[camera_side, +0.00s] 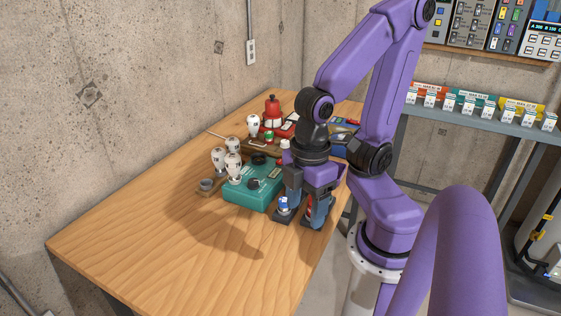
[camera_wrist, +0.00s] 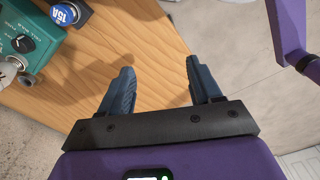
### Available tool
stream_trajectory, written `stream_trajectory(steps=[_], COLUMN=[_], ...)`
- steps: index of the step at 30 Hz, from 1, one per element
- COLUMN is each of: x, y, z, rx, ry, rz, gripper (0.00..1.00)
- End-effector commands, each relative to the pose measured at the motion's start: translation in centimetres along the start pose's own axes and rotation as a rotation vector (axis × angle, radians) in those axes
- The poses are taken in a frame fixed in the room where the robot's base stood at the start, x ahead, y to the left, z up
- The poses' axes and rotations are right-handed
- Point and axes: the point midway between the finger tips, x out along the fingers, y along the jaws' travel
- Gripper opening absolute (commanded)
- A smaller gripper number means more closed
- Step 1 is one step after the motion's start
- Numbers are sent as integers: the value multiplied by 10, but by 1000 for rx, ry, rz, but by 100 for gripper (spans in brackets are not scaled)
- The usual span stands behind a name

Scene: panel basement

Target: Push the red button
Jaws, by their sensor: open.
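A red rounded object (camera_side: 272,110) stands at the back of the wooden table in the side view; I cannot tell if it is the red button. A small red spot (camera_side: 280,161) shows at the back edge of the teal box (camera_side: 246,194), too small to identify. My gripper (camera_side: 306,200) points down near the table's right edge, right of the teal box. In the wrist view my gripper (camera_wrist: 162,82) is open, with nothing between its fingers. No red button shows in the wrist view.
The table's front left (camera_side: 150,245) is clear. A concrete wall (camera_side: 130,90) stands behind.

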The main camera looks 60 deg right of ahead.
Motion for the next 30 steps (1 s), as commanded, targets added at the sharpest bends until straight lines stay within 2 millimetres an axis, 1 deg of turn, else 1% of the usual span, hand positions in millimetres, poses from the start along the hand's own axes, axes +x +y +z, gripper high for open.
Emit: stream_trajectory(steps=[3, 4, 5, 6, 8, 9, 10, 30], x=[0, 0, 0, 0, 0, 0, 0, 0], y=[0, 0, 0, 0, 0, 0, 0, 0], z=[0, 0, 0, 0, 0, 0, 0, 0], rx=[0, 0, 0, 0, 0, 0, 0, 0], ry=[0, 0, 0, 0, 0, 0, 0, 0], rz=[0, 0, 0, 0, 0, 0, 0, 0], gripper=[64, 60, 50, 37, 18, 5, 0, 0])
